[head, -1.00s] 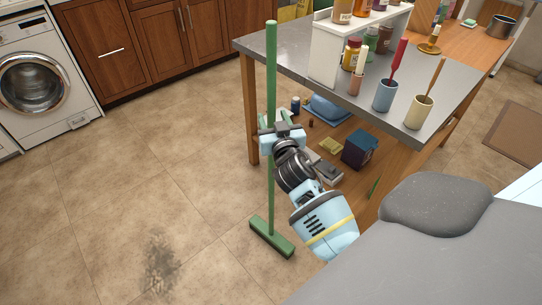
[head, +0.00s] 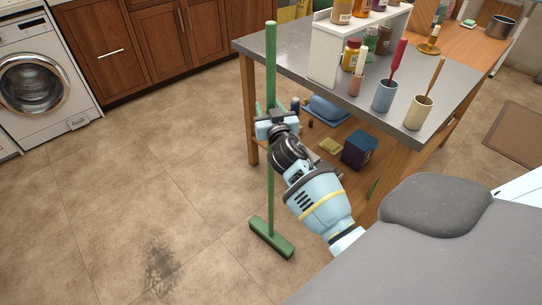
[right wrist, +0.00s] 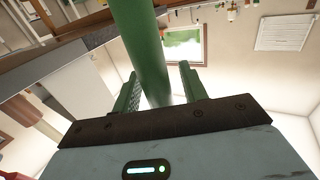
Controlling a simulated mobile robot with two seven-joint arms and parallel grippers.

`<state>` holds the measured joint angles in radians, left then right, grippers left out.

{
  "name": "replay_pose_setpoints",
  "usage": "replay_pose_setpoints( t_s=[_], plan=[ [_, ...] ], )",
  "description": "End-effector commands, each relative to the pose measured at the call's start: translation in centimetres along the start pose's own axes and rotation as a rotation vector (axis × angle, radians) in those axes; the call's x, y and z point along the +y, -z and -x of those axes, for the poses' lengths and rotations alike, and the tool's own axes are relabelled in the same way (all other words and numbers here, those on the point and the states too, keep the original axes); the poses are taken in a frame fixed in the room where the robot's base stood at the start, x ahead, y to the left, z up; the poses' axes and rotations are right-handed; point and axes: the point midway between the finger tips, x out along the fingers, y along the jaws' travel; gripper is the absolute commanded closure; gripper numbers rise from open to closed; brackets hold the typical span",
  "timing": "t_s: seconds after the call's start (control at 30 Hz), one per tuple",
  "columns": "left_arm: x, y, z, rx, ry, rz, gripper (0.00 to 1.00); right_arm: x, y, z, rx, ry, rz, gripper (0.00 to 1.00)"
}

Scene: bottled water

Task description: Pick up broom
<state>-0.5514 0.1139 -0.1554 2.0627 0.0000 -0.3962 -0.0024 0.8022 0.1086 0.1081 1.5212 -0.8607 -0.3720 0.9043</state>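The green broom (head: 271,180) stands upright on the tiled floor beside the table's near-left corner. Its brush head (head: 271,238) rests on the floor. My right gripper (head: 271,108) is at the upper half of the handle, just below table height. In the right wrist view the handle (right wrist: 142,45) passes between the two spread fingers (right wrist: 160,85), with a visible gap on the right side. The fingers are open around the handle. My left gripper is not in view.
A grey-topped table (head: 290,50) stands close right of the broom, with a white rack (head: 325,50), bottles and cups on top. Its lower shelf holds a dark blue box (head: 360,149). Open floor lies to the left, with a dark stain (head: 160,268). A washing machine (head: 35,85) stands far left.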

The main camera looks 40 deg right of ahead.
Motion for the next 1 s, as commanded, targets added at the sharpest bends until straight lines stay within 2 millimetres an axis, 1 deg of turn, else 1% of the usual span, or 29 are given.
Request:
replay_pose_setpoints(
  t_s=[0.03,0.07,0.3,0.73,0.87,1.0],
  plan=[
    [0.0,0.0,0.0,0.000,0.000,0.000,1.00,0.0,0.0,0.0,0.000,0.000,0.000,0.64],
    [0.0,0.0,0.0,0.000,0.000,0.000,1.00,0.0,0.0,0.0,0.000,0.000,0.000,0.68],
    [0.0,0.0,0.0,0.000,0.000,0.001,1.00,0.0,0.0,0.0,0.000,0.000,0.000,1.00],
    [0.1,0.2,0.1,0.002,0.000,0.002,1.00,0.0,0.5,0.0,0.006,0.000,0.000,1.00],
    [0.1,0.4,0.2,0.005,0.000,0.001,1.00,0.0,1.3,0.0,0.007,0.000,-0.002,1.00],
    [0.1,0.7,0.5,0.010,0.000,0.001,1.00,0.0,2.6,0.0,0.008,0.000,0.000,1.00]
  ],
)
